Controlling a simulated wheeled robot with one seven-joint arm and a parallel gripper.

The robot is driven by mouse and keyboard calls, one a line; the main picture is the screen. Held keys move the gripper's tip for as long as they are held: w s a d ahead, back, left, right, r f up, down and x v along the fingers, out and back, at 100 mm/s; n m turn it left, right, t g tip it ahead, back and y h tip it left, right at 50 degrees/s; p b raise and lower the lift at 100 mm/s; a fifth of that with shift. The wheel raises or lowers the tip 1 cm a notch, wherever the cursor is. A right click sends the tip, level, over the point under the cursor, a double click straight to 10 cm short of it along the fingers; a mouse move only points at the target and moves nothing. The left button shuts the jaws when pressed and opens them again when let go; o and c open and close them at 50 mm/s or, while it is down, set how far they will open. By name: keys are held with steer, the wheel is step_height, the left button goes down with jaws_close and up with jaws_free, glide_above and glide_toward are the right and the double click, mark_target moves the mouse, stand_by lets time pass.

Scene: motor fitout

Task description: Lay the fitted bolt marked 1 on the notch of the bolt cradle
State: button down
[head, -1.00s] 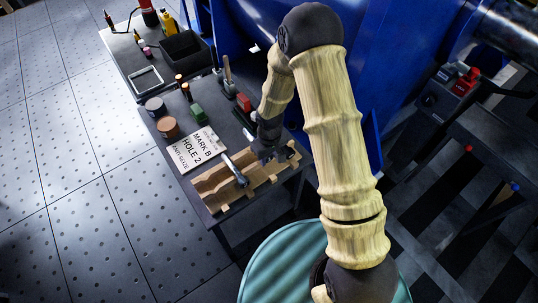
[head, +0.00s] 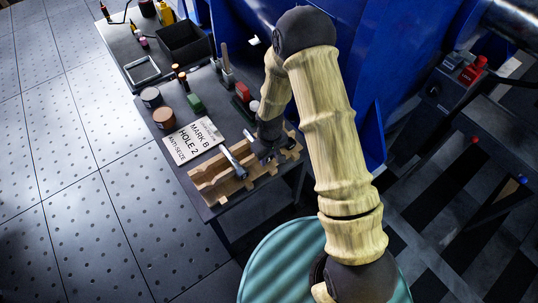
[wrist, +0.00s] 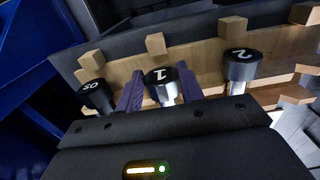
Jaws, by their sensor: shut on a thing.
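The bolt marked 1 (wrist: 161,77) has a dark round head with a white number and a bright shank. My gripper (wrist: 159,93) is shut on it, with one purple finger on each side. The wooden bolt cradle (head: 209,184) lies along the near edge of the bench, and my gripper is low over its right part. In the wrist view the cradle's wood and square pegs (wrist: 155,43) show just behind the bolt heads. Whether bolt 1 touches a notch is hidden by the gripper.
A bolt marked 2 (wrist: 243,64) lies to the right of bolt 1, and another numbered bolt (wrist: 95,94) to its left. A card reading MARK B, HOLE 2 (head: 192,139) lies behind the cradle.

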steer(key=shift+f+b, duration=0.3)
steer(key=shift+f, duration=0.15)
stand_by(0.6)
steer(key=c, duration=0.8)
jaws_free()
step_height(320, 180, up, 17)
steer(key=shift+r+p, duration=0.2)
steer(key=shift+p, duration=0.55)
steer(key=s+d+r+m+p, duration=0.2)
steer(key=s+d+r+p, duration=0.1)
steer(key=r, duration=0.3)
steer(key=s+d+r+m+t+p, duration=0.1)
steer(key=s+d+r+m+p, duration=0.1)
steer(key=s+d+r+p, duration=0.2)
steer(key=s+d+r+m+t+p, duration=0.1)
steer(key=s+d+r+m+p, duration=0.1)
steer(key=s+d+r, duration=0.3)
steer(key=shift+s+d+r+m+p, duration=0.15)
steer(key=shift+d+r+p, duration=0.1)
steer(key=shift+r, duration=0.55)
steer(key=shift+d+r+m+p, duration=0.1)
steer(key=shift+d+r+p, duration=0.2)
steer(key=shift+r, duration=0.45)
steer(key=shift+s+d+r+m+p, duration=0.15)
steer(key=shift+d+r+p, duration=0.1)
steer(key=shift+r, duration=0.55)
